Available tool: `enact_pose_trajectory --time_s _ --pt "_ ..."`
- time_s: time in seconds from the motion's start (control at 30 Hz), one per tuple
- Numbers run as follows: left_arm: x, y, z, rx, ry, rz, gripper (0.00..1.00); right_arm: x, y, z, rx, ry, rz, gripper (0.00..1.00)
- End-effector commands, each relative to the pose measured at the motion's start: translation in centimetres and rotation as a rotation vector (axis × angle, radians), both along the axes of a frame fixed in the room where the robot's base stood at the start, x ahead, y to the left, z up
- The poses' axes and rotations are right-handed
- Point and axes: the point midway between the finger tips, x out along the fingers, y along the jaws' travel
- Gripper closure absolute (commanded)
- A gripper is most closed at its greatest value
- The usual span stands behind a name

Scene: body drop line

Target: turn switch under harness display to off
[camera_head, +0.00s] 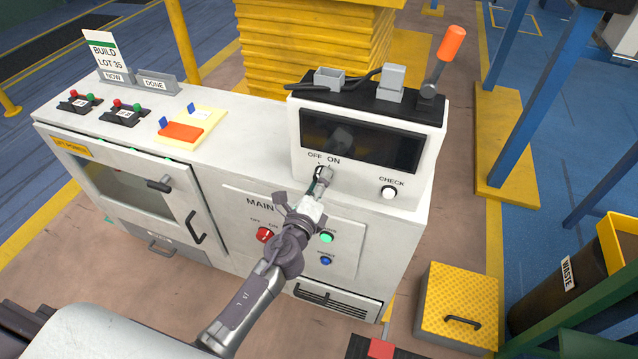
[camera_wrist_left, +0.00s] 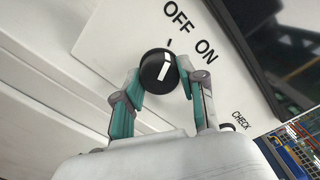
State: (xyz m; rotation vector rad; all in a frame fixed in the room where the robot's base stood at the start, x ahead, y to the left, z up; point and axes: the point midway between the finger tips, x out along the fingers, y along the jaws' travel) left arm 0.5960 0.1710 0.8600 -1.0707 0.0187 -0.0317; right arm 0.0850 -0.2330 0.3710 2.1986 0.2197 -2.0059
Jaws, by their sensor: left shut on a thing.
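The switch is a round black knob with a white mark (camera_wrist_left: 156,68), on the white front of the harness display box (camera_head: 278,140). It sits below the dark screen (camera_head: 360,145), beside the printed words OFF and ON. In the left wrist view, the knob's white mark runs roughly toward the small tick on the OFF side. My left gripper (camera_head: 323,176) reaches up to the knob and is shut on it, with one teal-padded finger on each side. In the head view the gripper largely hides the knob. My right gripper is not in view.
A round white CHECK button (camera_head: 389,192) lies right of the knob. Below are a red MAIN knob (camera_head: 265,235), a green button (camera_head: 327,238) and a blue button (camera_head: 326,261). An orange-handled lever (camera_head: 450,45) stands on the box. A yellow step box (camera_head: 459,305) is at right.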

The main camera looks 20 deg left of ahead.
Motion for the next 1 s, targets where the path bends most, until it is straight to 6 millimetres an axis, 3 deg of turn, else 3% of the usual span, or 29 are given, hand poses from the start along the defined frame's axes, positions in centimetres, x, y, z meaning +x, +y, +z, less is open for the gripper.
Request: enact_pose_trajectory --time_s 0.63,0.67,0.8,1.0 --pt "-0.02 0.16 -0.10 -0.057 0.004 0.005 0.94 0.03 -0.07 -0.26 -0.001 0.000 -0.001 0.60" --pt "-0.01 0.15 -0.10 -0.057 0.004 0.005 0.58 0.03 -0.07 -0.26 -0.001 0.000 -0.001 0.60" --pt "-0.02 0.12 -0.09 -0.056 0.004 0.003 0.35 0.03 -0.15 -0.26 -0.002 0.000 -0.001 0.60" --pt "-0.01 0.05 -0.03 -0.055 0.003 0.002 0.34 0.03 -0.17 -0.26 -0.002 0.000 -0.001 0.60"
